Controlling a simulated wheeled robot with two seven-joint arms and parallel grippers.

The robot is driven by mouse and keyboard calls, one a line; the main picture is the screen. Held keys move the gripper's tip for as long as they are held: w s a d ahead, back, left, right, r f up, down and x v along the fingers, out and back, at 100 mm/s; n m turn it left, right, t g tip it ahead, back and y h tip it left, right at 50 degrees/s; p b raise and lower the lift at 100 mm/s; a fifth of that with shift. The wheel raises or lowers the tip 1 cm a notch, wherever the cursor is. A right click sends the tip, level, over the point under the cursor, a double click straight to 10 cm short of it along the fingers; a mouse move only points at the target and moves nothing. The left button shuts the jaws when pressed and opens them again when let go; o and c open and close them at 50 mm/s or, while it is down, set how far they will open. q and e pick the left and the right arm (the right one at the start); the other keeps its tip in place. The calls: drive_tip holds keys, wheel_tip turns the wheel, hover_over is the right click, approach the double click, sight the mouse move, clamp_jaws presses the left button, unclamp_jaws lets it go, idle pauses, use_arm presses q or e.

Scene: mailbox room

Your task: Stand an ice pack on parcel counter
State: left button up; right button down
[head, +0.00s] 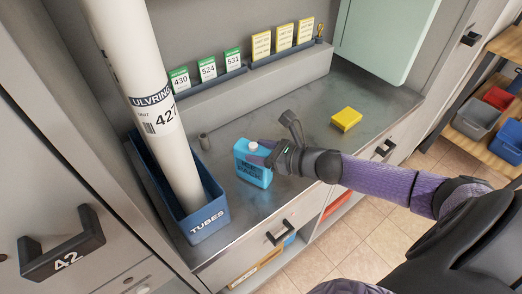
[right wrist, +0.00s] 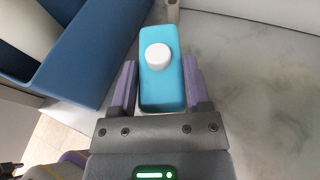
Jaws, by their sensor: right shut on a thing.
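The ice pack (head: 251,170) is a blue block with a white cap, upright at the parcel counter (head: 300,129). In the right wrist view the ice pack (right wrist: 161,85) lies between the two purple fingers of my right gripper (right wrist: 160,88), its cap facing the camera. In the head view my right gripper (head: 268,155) comes in from the right and is shut on the ice pack. I cannot tell whether its base touches the counter. My left gripper is not in view.
A blue bin marked TUBES (head: 205,218) with a tall white tube (head: 150,95) stands just left of the ice pack. A small grey cylinder (head: 204,141) stands behind it. A yellow block (head: 346,119) lies to the right. Numbered cards (head: 208,69) line the ledge behind.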

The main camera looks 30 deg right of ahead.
drive_tip(key=shift+f, duration=0.2)
drive_tip(key=shift+c, duration=0.2)
unclamp_jaws()
